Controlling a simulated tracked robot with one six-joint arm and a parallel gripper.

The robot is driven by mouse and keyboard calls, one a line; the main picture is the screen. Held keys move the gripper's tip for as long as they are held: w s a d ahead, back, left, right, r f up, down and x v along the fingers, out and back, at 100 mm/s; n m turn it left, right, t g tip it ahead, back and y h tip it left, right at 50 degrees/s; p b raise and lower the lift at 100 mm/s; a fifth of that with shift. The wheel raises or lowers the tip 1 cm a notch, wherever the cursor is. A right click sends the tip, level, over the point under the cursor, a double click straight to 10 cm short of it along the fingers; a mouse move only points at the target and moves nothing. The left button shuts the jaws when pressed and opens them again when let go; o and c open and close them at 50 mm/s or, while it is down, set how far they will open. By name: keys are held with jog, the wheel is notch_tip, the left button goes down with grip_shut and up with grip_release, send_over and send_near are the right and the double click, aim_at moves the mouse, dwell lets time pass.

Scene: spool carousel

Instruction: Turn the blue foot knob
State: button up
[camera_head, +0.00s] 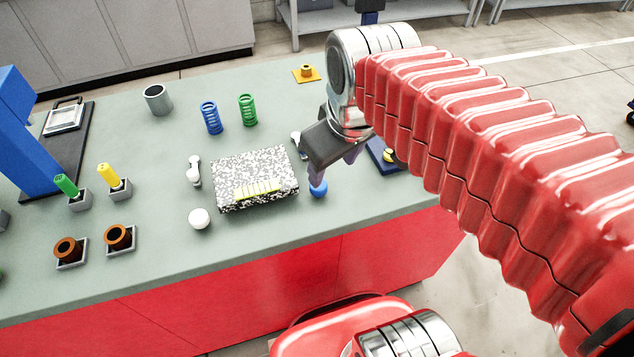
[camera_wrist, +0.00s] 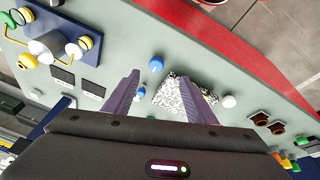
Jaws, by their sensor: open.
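The blue foot knob (camera_head: 319,189) is a small round blue knob at the front right corner of a black-and-white speckled block (camera_head: 229,202). My gripper (camera_head: 332,168) is open above and behind the knob, with one purple finger partly overlapping it in the head view. In the wrist view the knob (camera_wrist: 156,64) shows just beyond and between the two fingertips (camera_wrist: 159,76), with nothing held. I cannot tell whether a finger touches the knob. The speckled block also shows in the wrist view (camera_wrist: 172,92), partly hidden by a finger.
A white knob (camera_head: 199,218) stands at the block's front left. A blue base with a yellow part (camera_head: 384,158) lies close right of my gripper. Blue (camera_head: 210,118) and green (camera_head: 248,110) springs stand behind the block. The table's front edge is near; its front strip is clear.

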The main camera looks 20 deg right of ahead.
aim_at(318, 189)
jog(key=w+f+n+g, duration=0.1)
jog(key=w+n+g, duration=0.2)
jog(key=w+n, duration=0.4)
jog(key=shift+w+f+g, duration=0.35)
jog(key=shift+w+g, duration=0.05)
jog(key=shift+w, duration=0.1)
jog(key=shift+f, duration=0.1)
notch_tip(318, 189, down, 14)
jog(key=shift+r, duration=0.2)
dwell(0.3)
jog(key=c, duration=1)
